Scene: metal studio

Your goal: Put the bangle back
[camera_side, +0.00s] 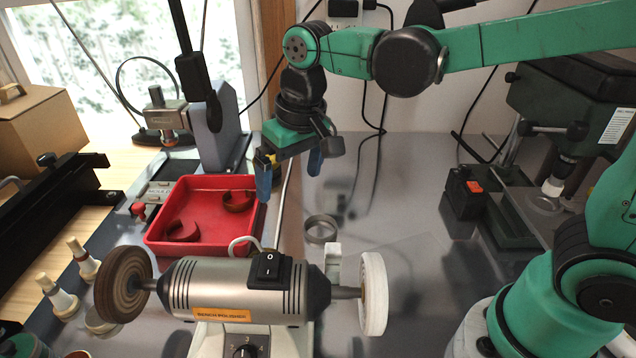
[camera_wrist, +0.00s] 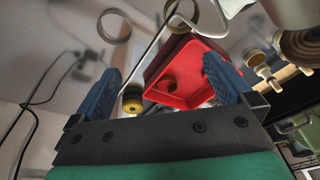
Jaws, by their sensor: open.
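A grey metal ring, which looks like the bangle (camera_side: 307,232), lies on the bench to the right of a red tray (camera_side: 160,250). It also shows at the upper left of the wrist view (camera_wrist: 102,27). The tray (camera_wrist: 205,97) holds two reddish-brown open cuffs, one front left (camera_side: 183,236) and one back right (camera_side: 238,206). My gripper (camera_side: 289,174) hangs above the bench near the tray's right side, behind and above the ring. Its blue fingers are apart with nothing between them. In the wrist view the open fingers (camera_wrist: 160,76) flank the tray.
A bench polisher (camera_side: 235,288) with a brown wheel (camera_side: 123,284) and a white wheel (camera_side: 373,293) stands in front of tray and ring. A grey stand (camera_side: 215,140) rises behind the tray. A drill press (camera_side: 575,120) stands right.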

